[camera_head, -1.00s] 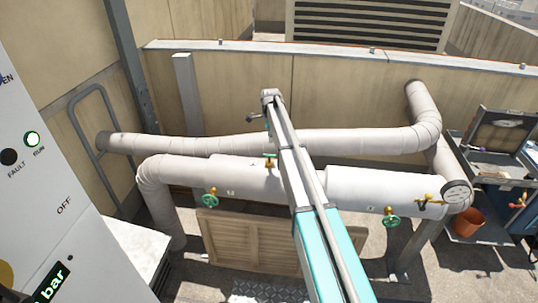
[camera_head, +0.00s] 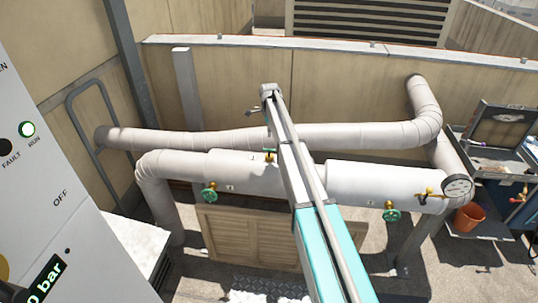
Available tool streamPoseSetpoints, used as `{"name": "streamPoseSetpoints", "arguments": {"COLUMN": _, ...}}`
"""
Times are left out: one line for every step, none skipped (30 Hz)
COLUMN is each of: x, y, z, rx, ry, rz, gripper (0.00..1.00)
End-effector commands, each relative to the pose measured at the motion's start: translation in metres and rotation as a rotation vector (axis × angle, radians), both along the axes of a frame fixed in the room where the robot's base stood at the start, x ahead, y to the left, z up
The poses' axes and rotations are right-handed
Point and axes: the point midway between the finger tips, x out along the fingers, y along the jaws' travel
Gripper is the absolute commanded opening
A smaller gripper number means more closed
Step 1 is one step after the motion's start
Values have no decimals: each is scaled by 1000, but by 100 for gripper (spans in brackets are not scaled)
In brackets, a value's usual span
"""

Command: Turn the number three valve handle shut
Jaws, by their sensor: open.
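Several valve handles sit on the thick white pipe (camera_head: 385,185). A green handwheel (camera_head: 209,193) hangs at its left part, another green handwheel (camera_head: 391,214) hangs at its right part, and a small green handle (camera_head: 270,152) stands on top near the middle. A yellow lever handle (camera_head: 430,196) is near the right end cap. Small plates beside them are too small to read, so I cannot tell which is number three. My arm crosses the middle of the pipe in the picture and hides part of it. I cannot make out my gripper.
A grey cabinet (camera_head: 50,190) with a green lamp fills the left edge. A thinner pipe (camera_head: 350,135) runs behind, before a beige wall. A wooden louvred panel (camera_head: 250,238) stands below the pipe. An orange bucket (camera_head: 468,217) and a tool cart (camera_head: 495,165) are at the right.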

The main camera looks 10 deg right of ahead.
Motion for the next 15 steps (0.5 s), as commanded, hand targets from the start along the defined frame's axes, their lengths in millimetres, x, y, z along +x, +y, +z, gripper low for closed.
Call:
{"name": "streamPoseSetpoints", "arguments": {"x": 0, "y": 0, "z": -8, "rx": 0, "ry": 0, "rz": 0, "gripper": 51}}
{"name": "streamPoseSetpoints", "arguments": {"x": 0, "y": 0, "z": -10, "rx": 0, "ry": 0, "rz": 0, "gripper": 51}}
{"name": "streamPoseSetpoints", "arguments": {"x": 0, "y": 0, "z": -14, "rx": 0, "ry": 0, "rz": 0, "gripper": 51}}
{"name": "streamPoseSetpoints", "arguments": {"x": 0, "y": 0, "z": -16, "rx": 0, "ry": 0, "rz": 0, "gripper": 51}}
{"name": "streamPoseSetpoints", "arguments": {"x": 0, "y": 0, "z": -18, "rx": 0, "ry": 0, "rz": 1, "gripper": 51}}
{"name": "streamPoseSetpoints", "arguments": {"x": 0, "y": 0, "z": -21, "rx": 0, "ry": 0, "rz": 1, "gripper": 51}}
{"name": "streamPoseSetpoints", "arguments": {"x": 0, "y": 1, "z": -24, "rx": 0, "ry": 0, "rz": 1, "gripper": 51}}
{"name": "streamPoseSetpoints", "arguments": {"x": 0, "y": 1, "z": -26, "rx": 0, "ry": 0, "rz": 1, "gripper": 51}}
{"name": "streamPoseSetpoints", "arguments": {"x": 0, "y": 1, "z": -29, "rx": 0, "ry": 0, "rz": 1, "gripper": 51}}
{"name": "streamPoseSetpoints", "arguments": {"x": 0, "y": 1, "z": -32, "rx": 0, "ry": 0, "rz": 1, "gripper": 51}}
{"name": "streamPoseSetpoints", "arguments": {"x": 0, "y": 1, "z": -34, "rx": 0, "ry": 0, "rz": 1, "gripper": 51}}
{"name": "streamPoseSetpoints", "arguments": {"x": 0, "y": 1, "z": -37, "rx": 0, "ry": 0, "rz": 1, "gripper": 51}}
{"name": "streamPoseSetpoints", "arguments": {"x": 0, "y": 1, "z": -39, "rx": 0, "ry": 0, "rz": 1, "gripper": 51}}
{"name": "streamPoseSetpoints", "arguments": {"x": 0, "y": 1, "z": -42, "rx": 0, "ry": 0, "rz": 1, "gripper": 51}}
{"name": "streamPoseSetpoints", "arguments": {"x": 0, "y": 1, "z": -45, "rx": 0, "ry": 0, "rz": 1, "gripper": 51}}
